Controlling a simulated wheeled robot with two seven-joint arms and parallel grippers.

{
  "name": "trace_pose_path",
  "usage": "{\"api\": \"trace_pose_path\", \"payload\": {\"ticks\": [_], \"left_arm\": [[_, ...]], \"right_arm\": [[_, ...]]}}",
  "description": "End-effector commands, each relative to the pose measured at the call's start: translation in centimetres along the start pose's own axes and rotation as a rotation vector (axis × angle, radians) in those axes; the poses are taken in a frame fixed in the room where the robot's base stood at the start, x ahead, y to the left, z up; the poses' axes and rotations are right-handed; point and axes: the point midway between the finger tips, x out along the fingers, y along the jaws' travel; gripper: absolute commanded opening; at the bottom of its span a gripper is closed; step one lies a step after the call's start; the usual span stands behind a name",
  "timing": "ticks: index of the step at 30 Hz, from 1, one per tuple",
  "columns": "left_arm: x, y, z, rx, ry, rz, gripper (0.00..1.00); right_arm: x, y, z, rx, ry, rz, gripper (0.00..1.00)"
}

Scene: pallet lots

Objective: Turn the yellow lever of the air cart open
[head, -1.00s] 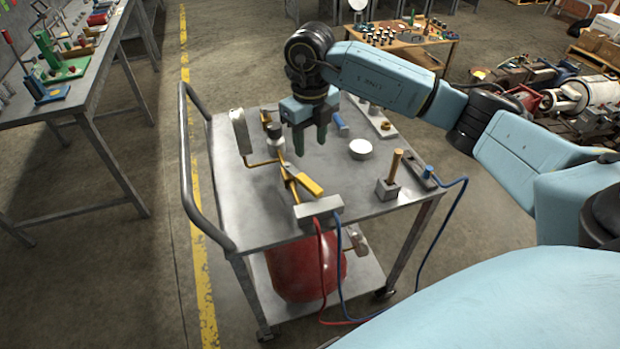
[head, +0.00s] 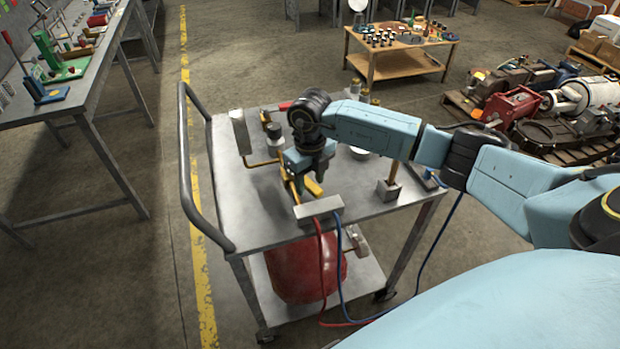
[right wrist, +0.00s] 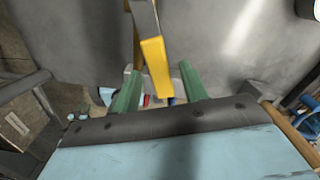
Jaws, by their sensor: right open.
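The yellow lever (head: 313,187) of the air cart is partly hidden behind my right gripper in the head view. In the right wrist view the yellow lever (right wrist: 157,68) reaches down between the two green fingers, with a gap on either side. My right gripper (head: 308,180) is open, low over the cart at the lever; it also shows in the right wrist view (right wrist: 158,90). The air cart (head: 240,205) has a grey steel top. A grey block (head: 319,207) with red and blue hoses sits at its front edge. My left gripper is not in view.
A wooden-handled tool in a block (head: 389,185) stands right of the gripper. A white round piece (head: 359,153) lies behind it. A red tank (head: 300,275) is on the lower shelf.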

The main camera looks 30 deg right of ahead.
Motion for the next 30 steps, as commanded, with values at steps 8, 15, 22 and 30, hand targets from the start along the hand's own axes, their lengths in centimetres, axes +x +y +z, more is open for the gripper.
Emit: {"api": "trace_pose_path", "payload": {"ticks": [8,15,22,30], "left_arm": [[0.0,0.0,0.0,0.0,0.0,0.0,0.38],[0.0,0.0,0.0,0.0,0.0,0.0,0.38],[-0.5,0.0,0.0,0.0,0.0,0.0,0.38],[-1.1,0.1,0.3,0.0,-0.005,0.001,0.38]], "right_arm": [[0.0,0.0,0.0,0.0,0.0,0.0,0.14],[-0.1,0.0,0.0,0.0,0.0,0.0,0.0],[-0.2,0.6,0.1,0.061,0.0,0.001,0.0],[-0.1,4.0,1.4,0.29,-0.003,0.004,0.0]]}}
